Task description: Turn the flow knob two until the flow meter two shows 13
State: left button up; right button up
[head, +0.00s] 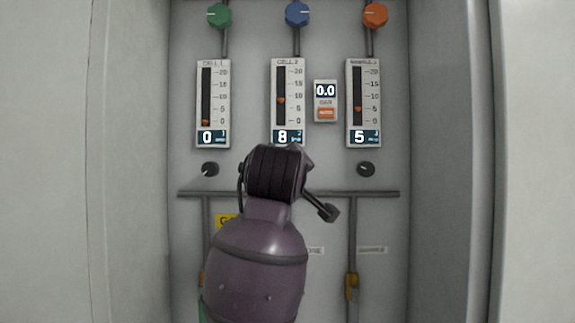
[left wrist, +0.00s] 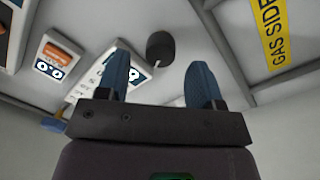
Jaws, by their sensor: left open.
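Flow meter two, labelled CELL 2 (head: 287,95), is the middle of three meters and reads 8 on its display. Its lower end also shows in the left wrist view (left wrist: 112,72), partly behind a finger. Flow knob two is hidden behind my arm in the head view. In the left wrist view it is a black round knob (left wrist: 160,46) on the panel, beyond and between my fingertips. My left gripper (left wrist: 160,78) is open, with blue fingers apart and nothing held. In the head view my left gripper (head: 275,172) covers the area below meter two, its fingertips hidden.
Meter one (head: 213,95) reads 0 and the sample meter (head: 363,95) reads 5. Their black knobs sit below, left (head: 210,169) and right (head: 366,169). A small display (head: 325,100) reads 0.0. Pipes (head: 370,193) run below; cabinet walls (head: 450,160) bound both sides.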

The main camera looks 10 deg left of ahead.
pick_arm(q)
jog(key=shift+w+a+p, duration=0.15)
jog(key=shift+w, duration=0.7)
jog(key=shift+w+a+p, duration=0.15)
jog(key=shift+w, duration=0.65)
jog(key=shift+c, duration=0.4)
jog(key=c, duration=0.8)
jog(key=shift+c, duration=0.2)
jog(key=shift+m, duration=0.4)
jog(key=m, duration=0.5)
jog(key=shift+m, duration=0.3)
jog(key=m, duration=0.6)
jog(key=shift+g, duration=0.3)
jog(key=shift+m, duration=0.3)
